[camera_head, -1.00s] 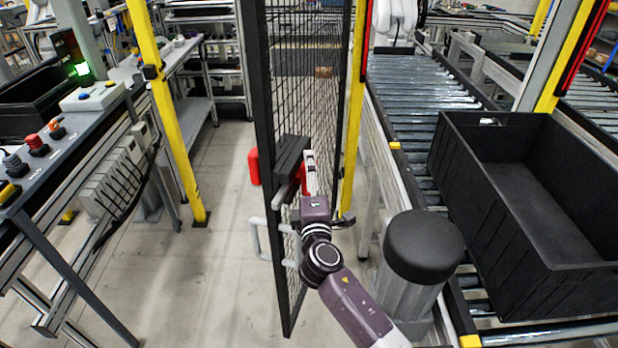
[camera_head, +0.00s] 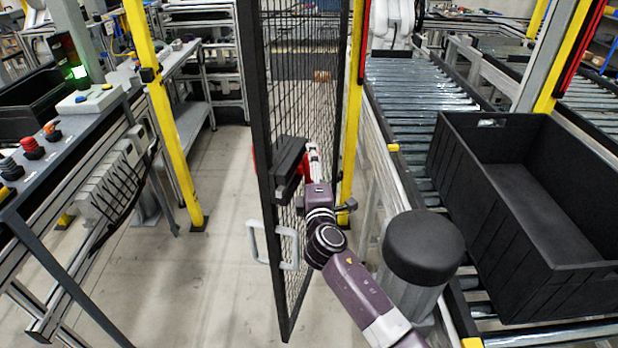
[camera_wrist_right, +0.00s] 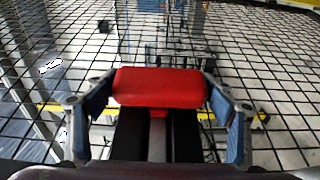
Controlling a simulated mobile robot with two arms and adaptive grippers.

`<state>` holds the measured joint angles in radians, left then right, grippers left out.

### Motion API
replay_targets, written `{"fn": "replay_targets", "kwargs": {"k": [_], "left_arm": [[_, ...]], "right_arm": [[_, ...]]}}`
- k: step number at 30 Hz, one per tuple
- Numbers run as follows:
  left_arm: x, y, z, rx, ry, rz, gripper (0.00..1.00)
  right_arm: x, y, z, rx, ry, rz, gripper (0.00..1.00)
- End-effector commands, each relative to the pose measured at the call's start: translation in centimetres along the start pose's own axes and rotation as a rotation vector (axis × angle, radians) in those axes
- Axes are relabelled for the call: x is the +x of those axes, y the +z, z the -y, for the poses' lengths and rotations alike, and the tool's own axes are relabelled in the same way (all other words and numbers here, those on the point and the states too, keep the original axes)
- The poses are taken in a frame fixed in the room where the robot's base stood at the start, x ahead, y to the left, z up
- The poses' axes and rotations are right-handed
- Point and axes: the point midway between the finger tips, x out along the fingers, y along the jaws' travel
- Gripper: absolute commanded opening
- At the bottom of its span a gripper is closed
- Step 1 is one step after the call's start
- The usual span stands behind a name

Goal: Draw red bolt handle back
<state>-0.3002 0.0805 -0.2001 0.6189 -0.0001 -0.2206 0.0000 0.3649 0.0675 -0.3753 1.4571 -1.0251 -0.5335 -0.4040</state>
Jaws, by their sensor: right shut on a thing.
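The red bolt handle (camera_wrist_right: 160,88) is a rounded red block in the right wrist view, between the two fingers of my right gripper (camera_wrist_right: 160,112). The gripper is shut on it, with a finger at each end. In the head view my right gripper (camera_head: 312,160) reaches the black mesh door (camera_head: 262,190) from the right. There the red handle (camera_head: 306,168) shows only in part, beside the dark bolt housing (camera_head: 288,162). A sliver of another red part (camera_head: 254,160) shows at the door's left edge, mostly hidden. My left gripper is not in view.
A white pull handle (camera_head: 258,243) stands out low on the door. A yellow post (camera_head: 352,120), a black-capped post (camera_head: 423,245) and a roller conveyor (camera_head: 415,85) with a black crate (camera_head: 490,215) are to the right. Floor left of the door is clear.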

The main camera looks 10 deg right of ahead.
Motion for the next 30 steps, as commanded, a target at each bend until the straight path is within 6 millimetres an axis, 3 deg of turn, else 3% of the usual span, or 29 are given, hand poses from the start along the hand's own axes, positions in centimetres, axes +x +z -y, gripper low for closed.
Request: {"fn": "replay_targets", "kwargs": {"k": [7,8,12,23,30], "left_arm": [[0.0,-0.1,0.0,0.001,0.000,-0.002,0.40],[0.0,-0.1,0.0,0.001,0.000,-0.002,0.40],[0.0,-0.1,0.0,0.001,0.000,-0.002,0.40],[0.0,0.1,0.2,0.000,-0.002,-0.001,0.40],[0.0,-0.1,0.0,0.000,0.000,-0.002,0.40]], "right_arm": [[0.2,0.5,0.1,-0.001,-0.003,0.010,0.32],[0.2,0.5,0.1,-0.001,-0.003,0.010,0.78],[0.2,0.5,0.1,0.000,-0.003,0.009,0.93],[-0.1,0.3,0.1,0.001,-0.002,0.006,0.94],[-3.2,0.3,0.1,0.002,-0.003,0.006,0.94]]}}
